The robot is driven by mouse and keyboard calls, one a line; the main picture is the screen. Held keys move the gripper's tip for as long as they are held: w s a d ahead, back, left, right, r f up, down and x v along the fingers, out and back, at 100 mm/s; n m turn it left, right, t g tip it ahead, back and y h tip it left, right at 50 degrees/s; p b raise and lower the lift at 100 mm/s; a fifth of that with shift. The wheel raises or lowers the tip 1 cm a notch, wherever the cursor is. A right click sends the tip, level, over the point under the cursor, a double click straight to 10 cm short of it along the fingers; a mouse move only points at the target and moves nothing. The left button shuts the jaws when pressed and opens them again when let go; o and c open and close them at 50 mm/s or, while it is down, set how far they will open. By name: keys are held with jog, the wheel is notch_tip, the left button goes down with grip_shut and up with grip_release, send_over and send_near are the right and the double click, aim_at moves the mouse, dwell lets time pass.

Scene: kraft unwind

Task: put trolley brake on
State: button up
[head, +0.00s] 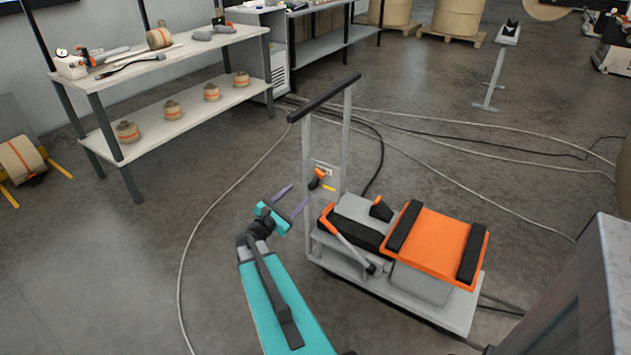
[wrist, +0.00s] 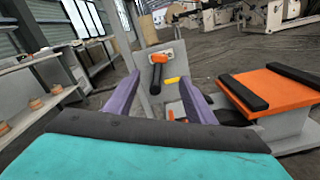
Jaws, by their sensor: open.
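The trolley (head: 435,312) is a grey flatbed with two uprights and a black push bar (head: 325,97). Low between the uprights, a plate carries a small orange and black lever (head: 316,179), which appears to be the brake. In the wrist view the lever (wrist: 155,74) hangs down from its orange part, its black end lowest, with a yellow mark (wrist: 172,80) to its right. My gripper (head: 300,193) is open and empty, left of the lever and apart from it. In the wrist view its purple fingers (wrist: 158,82) stand either side of the lever's lower end.
An orange-topped machine with black bars (head: 440,241) and an orange-gripped handle (head: 348,238) sits on the trolley. A shelved workbench (head: 165,65) stands at left. Cables (head: 205,220) cross the floor around the trolley. The floor between bench and trolley is otherwise clear.

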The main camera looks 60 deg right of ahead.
aim_at(318, 174)
jog(key=shift+d+r, duration=0.1)
jog(key=shift+r, duration=0.05)
jog(key=shift+d, duration=0.1)
jog(key=shift+d+p, duration=1)
jog(key=shift+d, duration=5.8)
grip_shut()
jog(key=shift+a, duration=0.4)
jog(key=shift+d, duration=0.25)
